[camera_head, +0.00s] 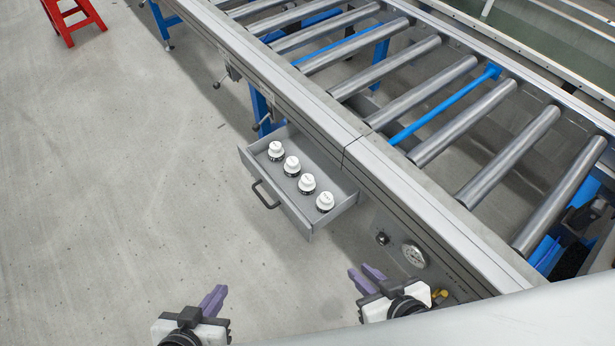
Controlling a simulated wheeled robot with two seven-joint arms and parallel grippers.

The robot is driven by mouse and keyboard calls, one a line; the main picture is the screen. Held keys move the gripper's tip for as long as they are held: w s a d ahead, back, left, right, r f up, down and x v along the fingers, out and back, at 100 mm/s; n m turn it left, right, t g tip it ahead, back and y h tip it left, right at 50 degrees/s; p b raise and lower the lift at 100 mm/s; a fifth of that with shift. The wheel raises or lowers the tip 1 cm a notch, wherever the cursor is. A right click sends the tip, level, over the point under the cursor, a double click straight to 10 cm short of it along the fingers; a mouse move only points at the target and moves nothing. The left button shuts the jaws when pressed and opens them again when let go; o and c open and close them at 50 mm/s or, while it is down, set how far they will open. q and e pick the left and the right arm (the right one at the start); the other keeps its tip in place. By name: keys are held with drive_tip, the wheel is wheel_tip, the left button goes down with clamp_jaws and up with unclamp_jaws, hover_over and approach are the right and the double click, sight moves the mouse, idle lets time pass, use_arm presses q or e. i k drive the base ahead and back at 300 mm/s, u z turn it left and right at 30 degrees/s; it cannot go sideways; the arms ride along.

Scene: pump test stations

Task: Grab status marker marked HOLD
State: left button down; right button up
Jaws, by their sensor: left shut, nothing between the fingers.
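Several round white-topped markers with dark bases stand in a row in an open grey drawer (286,208). From the back left they run as a first marker (275,151), a second marker (292,165), a third marker (307,184) and an end marker (325,202). Their lettering is too small to read, so I cannot tell which is marked HOLD. My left gripper (219,291) is shut and empty, in front of the drawer and to its left. My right gripper (360,269) is open with a small gap between its purple fingers, in front of the drawer's right end. Neither touches a marker.
The drawer has a dark handle (265,195) and sits under a roller conveyor (400,190) with a long metal side rail. A gauge (413,255) and a black knob (382,239) are on the panel right of the drawer. A red stool (72,18) stands far left. The floor at left is clear.

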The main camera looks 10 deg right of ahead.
sight(306, 183)
drive_tip(key=u, duration=1.2)
drive_tip(key=i, duration=2.9)
drive_tip(key=z, duration=3.85)
